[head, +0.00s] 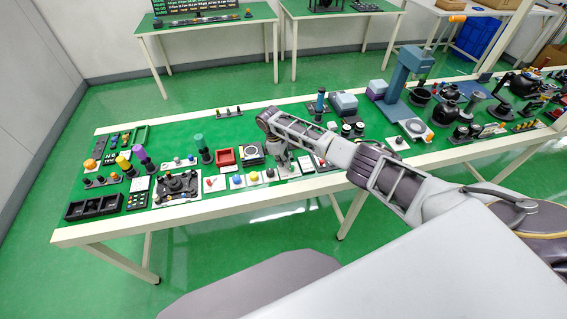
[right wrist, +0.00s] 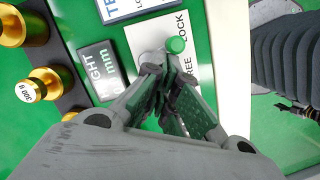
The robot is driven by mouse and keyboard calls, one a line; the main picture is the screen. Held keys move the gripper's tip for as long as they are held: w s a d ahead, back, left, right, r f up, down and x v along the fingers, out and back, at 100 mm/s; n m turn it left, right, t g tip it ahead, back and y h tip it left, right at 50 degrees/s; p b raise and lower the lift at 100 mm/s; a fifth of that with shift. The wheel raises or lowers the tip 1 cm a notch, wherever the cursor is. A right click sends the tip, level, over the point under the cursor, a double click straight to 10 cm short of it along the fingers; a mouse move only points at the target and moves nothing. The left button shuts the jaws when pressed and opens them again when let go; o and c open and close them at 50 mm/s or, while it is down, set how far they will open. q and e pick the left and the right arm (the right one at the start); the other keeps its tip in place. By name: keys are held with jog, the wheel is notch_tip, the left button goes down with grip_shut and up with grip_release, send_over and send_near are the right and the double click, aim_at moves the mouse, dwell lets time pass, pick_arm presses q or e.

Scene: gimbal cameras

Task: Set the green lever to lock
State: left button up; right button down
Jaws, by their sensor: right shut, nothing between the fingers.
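The green lever knob (right wrist: 176,45) shows in the right wrist view, on a white plate (right wrist: 137,40) printed with LOCK and FREE. In the head view my right arm reaches over the middle of the table, and the lever cannot be made out there. My left gripper is not in view.
Brass weights (right wrist: 45,82) stand on a dark rack beside a dark label plate (right wrist: 100,68). In the head view the long green table (head: 110,205) is crowded with controls, a red tray (head: 225,157) and a black bin (head: 93,206). A blue-grey press (head: 405,80) stands further right.

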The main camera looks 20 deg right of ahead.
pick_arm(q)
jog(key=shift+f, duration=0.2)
pick_arm(e)
jog(key=shift+w+d, duration=0.2)
jog(key=shift+w, duration=0.05)
pick_arm(q)
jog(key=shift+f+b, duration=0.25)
jog(key=shift+b, duration=0.15)
pick_arm(e)
jog(key=shift+w+d+f, duration=0.1)
jog(key=shift+w+d, duration=0.1)
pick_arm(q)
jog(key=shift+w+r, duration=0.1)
pick_arm(e)
jog(key=shift+w, duration=0.1)
